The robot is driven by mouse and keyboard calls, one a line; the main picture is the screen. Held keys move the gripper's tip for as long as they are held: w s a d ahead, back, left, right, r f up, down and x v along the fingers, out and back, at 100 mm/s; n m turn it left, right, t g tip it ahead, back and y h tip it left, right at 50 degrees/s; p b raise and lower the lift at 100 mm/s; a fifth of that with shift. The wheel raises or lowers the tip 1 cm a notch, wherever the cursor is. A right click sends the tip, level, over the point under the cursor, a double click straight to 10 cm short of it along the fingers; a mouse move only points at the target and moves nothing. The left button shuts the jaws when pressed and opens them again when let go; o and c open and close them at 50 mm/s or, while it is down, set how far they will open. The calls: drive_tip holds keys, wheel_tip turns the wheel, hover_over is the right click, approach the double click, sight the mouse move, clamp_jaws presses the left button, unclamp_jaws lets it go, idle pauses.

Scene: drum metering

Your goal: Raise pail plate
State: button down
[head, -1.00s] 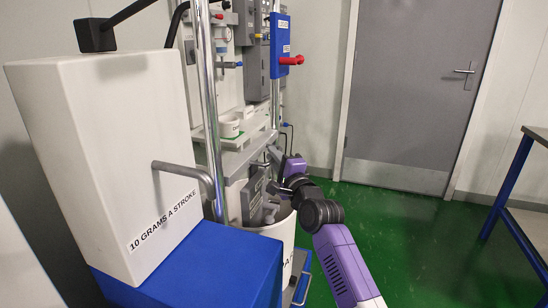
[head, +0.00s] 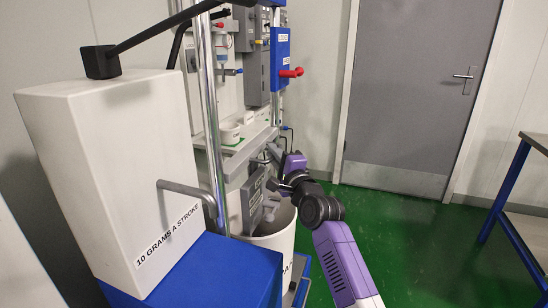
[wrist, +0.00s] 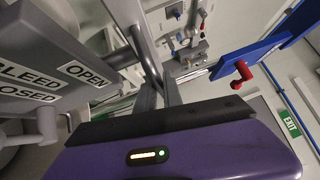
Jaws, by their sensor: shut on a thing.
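My gripper (wrist: 160,98) is shut on a grey bar (wrist: 146,55), which runs up and away between the dark fingers in the wrist view. In the head view my gripper (head: 278,160) is beside the front of the rig, above the white pail, and its fingers are small and partly hidden. The white pail (head: 277,242) stands upright beneath a grey outlet (head: 268,208), its lettering partly cut off by my arm. The plate under the pail is not clearly visible; a blue frame (head: 302,285) shows beside the pail's base.
A tall white box (head: 115,180) marked "10 GRAMS A STROKE" on a blue base stands at left. A blue panel with a red handle (head: 291,72) is behind my gripper. A table (head: 530,190) is at right. Green floor between is clear.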

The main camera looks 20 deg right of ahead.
wheel_tip(320, 180, up, 32)
drive_tip(key=p, duration=2.2)
drive_tip(key=shift+p, duration=0.35)
drive_tip(key=c, duration=1.6)
unclamp_jaws()
drive_tip(key=shift+f, duration=0.1)
drive_tip(key=shift+o, duration=0.5)
drive_tip(key=shift+f, duration=0.1)
drive_tip(key=s+d+f+b, duration=0.1)
drive_tip(key=s, duration=0.6)
drive_tip(key=shift+s, duration=0.35)
drive_tip(key=shift+d, duration=0.1)
